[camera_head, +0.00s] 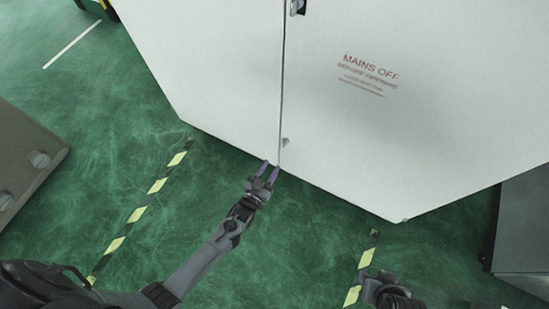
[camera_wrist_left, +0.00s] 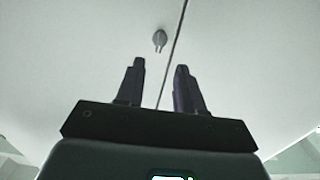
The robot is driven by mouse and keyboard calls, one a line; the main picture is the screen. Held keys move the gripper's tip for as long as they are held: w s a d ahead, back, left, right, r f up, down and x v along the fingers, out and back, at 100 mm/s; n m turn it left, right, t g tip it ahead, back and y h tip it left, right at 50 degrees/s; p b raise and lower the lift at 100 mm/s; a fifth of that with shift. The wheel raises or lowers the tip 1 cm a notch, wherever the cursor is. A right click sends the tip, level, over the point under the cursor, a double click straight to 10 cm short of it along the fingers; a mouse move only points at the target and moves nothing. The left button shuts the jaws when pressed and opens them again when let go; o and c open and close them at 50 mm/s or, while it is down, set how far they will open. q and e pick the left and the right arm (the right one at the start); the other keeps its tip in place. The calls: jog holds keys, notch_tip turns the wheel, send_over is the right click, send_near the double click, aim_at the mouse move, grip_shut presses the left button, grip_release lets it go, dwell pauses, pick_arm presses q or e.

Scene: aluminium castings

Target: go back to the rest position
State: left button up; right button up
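My left gripper (camera_head: 268,172) reaches out in front of a large pale cabinet (camera_head: 220,70), close to the lower end of the seam between its two doors. Its two fingers stand apart with nothing between them, and they also show apart in the left wrist view (camera_wrist_left: 158,88). A small grey latch (camera_wrist_left: 159,40) on the door lies just beyond the fingertips; whether the fingers touch the door I cannot tell. My right gripper (camera_head: 385,289) is low at the bottom edge of the head view, over the floor, and its fingers are too unclear to judge.
The cabinet bears red "MAINS OFF" lettering (camera_head: 370,68) and a handle (camera_head: 297,7) at the top. The green floor (camera_head: 300,250) is open between yellow-and-black tape strips (camera_head: 136,215). A grey-brown block with bolts (camera_head: 30,150) is at left; a dark grey box (camera_head: 522,225) is at right.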

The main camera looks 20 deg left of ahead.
pick_arm(q)
jog(key=shift+s, duration=0.65)
